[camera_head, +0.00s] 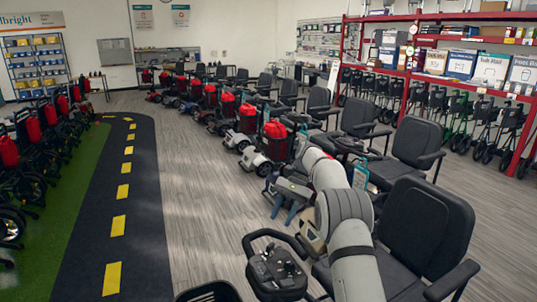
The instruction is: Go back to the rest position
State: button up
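My arm (348,235) rises from the bottom of the picture and bends over at the row of mobility scooters. My gripper (283,212) hangs at the arm's end, pointing down beside the near scooters. Its two blue-grey fingers look apart, with nothing visible between them. The nearest scooter has a black seat (428,228) and a black tiller with handlebar (275,272). My arm hides part of this scooter and of the one behind it.
More scooters with red bags (274,130) run back in a row. A green mat (62,235) and a dark lane with yellow dashes (118,225) lie left. Red shelving (352,45) with boxes and walkers stands right. Grey floor (195,200) between lane and scooters is clear.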

jog(key=s+d+r+n+t+h, duration=0.1)
jog(key=s+d+r+t, duration=0.1)
jog(key=s+r, duration=0.5)
jog(key=s+d+r+n+t+h, duration=0.1)
jog(key=s+d+r+t, duration=0.15)
jog(key=s+r, duration=0.45)
jog(key=s+d+f+n+t+h, duration=0.1)
jog(key=s+d+f+n+t, duration=0.1)
jog(key=s, duration=1)
jog(key=s+d+f+n+t+h, duration=0.2)
jog(key=s+f, duration=0.3)
jog(key=s, duration=0.7)
jog(key=shift+s+d+f, duration=0.25)
jog(key=shift+s+d, duration=0.15)
jog(key=shift+d, duration=0.3)
